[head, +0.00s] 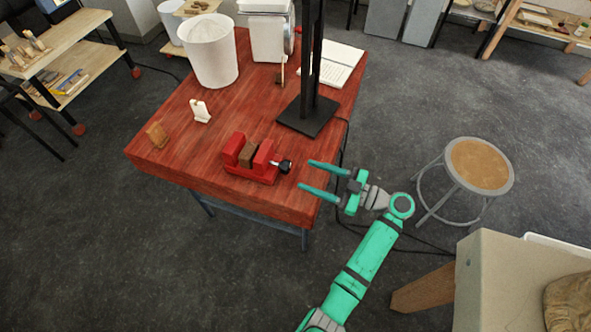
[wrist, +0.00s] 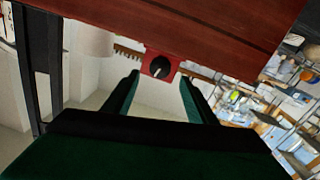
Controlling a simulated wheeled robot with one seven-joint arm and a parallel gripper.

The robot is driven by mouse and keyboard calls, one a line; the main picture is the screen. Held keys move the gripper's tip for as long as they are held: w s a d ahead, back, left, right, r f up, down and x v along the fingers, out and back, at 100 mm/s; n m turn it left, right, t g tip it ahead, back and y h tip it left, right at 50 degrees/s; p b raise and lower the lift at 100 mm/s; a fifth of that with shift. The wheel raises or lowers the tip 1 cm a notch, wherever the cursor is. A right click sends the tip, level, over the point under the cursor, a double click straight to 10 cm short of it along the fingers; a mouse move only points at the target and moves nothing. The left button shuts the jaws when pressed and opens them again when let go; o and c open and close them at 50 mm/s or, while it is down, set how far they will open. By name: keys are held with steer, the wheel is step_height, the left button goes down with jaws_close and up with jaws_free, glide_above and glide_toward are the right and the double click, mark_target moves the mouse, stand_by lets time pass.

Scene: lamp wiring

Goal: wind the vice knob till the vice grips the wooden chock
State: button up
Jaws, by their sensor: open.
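The red vice (head: 249,158) stands near the front right part of the red wooden table (head: 178,140). The brown wooden chock (head: 248,154) sits between its jaws; I cannot tell whether both jaws touch it. The dark vice knob (head: 283,166) sticks out at the vice's right end. My gripper (head: 310,175) is open and empty, its fingers pointing left towards the knob and apart from it. In the wrist view the red vice end (wrist: 160,64) shows ahead between the two fingers, with the knob (wrist: 158,71) on it.
A black post on a square base (head: 308,115) stands behind the vice. A white bin (head: 210,50), a small white item (head: 200,111) and a wooden block (head: 157,135) are also on the table. A round stool (head: 478,165) stands to the right.

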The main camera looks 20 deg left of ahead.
mark_target(290, 168)
steer(key=shift+w+a, duration=0.15)
steer(key=shift+a, duration=1.2)
steer(key=shift+w+a, duration=0.1)
steer(key=shift+a, duration=1.2)
steer(key=shift+c, duration=0.7)
steer(key=c, duration=0.9)
